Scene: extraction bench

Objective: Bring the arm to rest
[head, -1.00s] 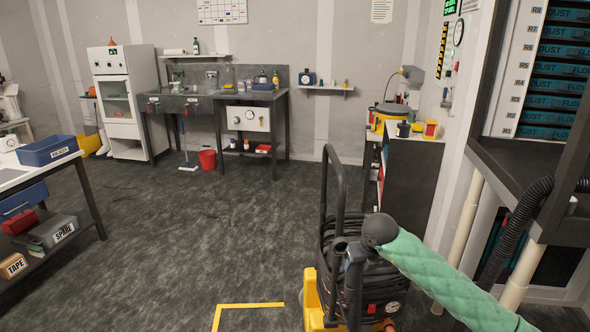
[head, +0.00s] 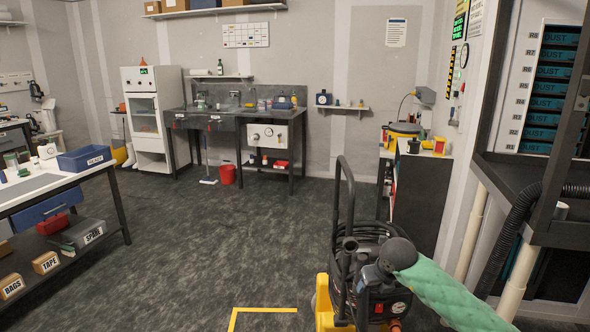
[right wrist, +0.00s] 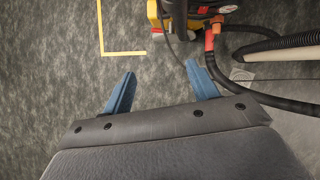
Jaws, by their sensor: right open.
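My right gripper (right wrist: 160,82) shows in the right wrist view, with two blue fingers well apart and nothing between them. It is above the dark floor, below a yellow-based machine in that picture. In the head view an arm in a green quilted sleeve, which seems to be my right arm, comes in from the lower right. Its dark rounded end overlaps the machine's right side; fingertips do not show there. My left arm and gripper are in neither view.
A wheeled black and yellow vacuum machine (head: 368,290) stands close ahead, with hoses on its right in the wrist view. A dark rack (head: 525,190) is at right, a white-topped table (head: 45,190) at left. The middle floor is clear.

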